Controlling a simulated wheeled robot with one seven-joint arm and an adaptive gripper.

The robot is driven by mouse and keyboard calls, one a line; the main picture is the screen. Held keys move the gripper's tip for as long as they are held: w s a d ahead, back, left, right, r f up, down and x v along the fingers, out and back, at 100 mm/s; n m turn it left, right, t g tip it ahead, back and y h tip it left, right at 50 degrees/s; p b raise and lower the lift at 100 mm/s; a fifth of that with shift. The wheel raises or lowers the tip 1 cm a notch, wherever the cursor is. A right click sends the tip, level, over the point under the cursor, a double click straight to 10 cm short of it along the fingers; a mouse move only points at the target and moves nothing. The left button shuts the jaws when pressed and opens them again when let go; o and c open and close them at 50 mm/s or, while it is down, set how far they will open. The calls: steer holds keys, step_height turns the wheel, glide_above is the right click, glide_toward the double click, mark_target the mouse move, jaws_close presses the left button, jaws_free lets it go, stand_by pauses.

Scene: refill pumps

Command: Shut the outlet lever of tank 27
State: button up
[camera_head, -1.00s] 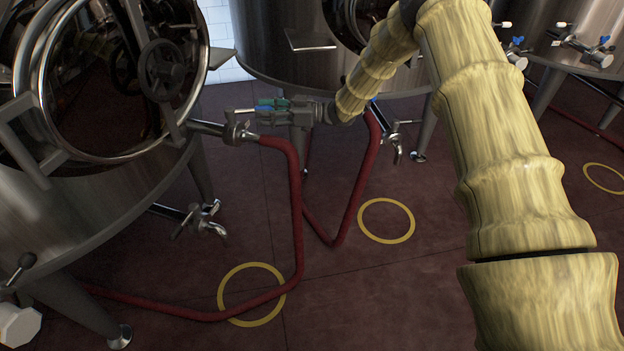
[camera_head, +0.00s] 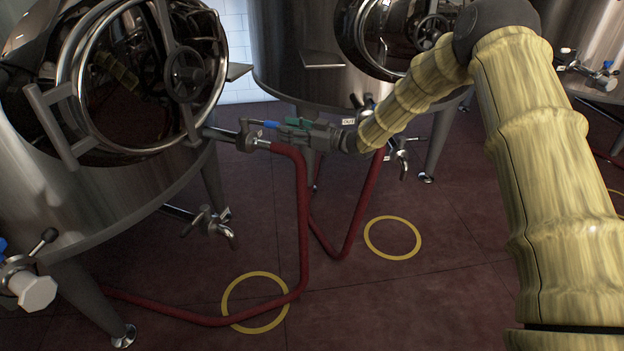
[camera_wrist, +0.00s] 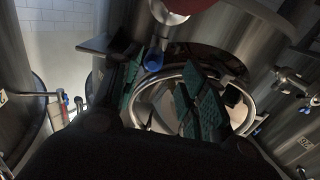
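The left tank (camera_head: 120,190) has an outlet valve (camera_head: 250,136) with a red hose (camera_head: 303,210) below it. Its lever has a blue grip (camera_head: 270,124) that points right, toward my gripper. My gripper (camera_head: 287,126) lies level at the lever's end, its green-padded fingers close to the blue grip. In the wrist view, the fingers of my gripper (camera_wrist: 160,88) stand apart, with the round blue end of the lever (camera_wrist: 153,60) between or just beyond them. Contact cannot be told. No number 27 is readable on the left tank.
A second tank (camera_head: 290,70) stands behind my gripper, with another outlet valve (camera_head: 400,152) and hose close by. A lower valve (camera_head: 208,220) sticks out under the left tank. Hoses cross the floor near yellow rings (camera_head: 392,237).

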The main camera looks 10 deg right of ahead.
steer(key=v, duration=0.5)
steer(key=s+f+m+t+h+p, duration=0.1)
steer(key=s+f+m+h+p, duration=0.3)
steer(key=s+f, duration=0.4)
step_height(320, 180, down, 3)
steer(key=shift+m+h+p, duration=0.3)
steer(key=shift+m+p, duration=0.4)
steer(key=shift+p, duration=0.3)
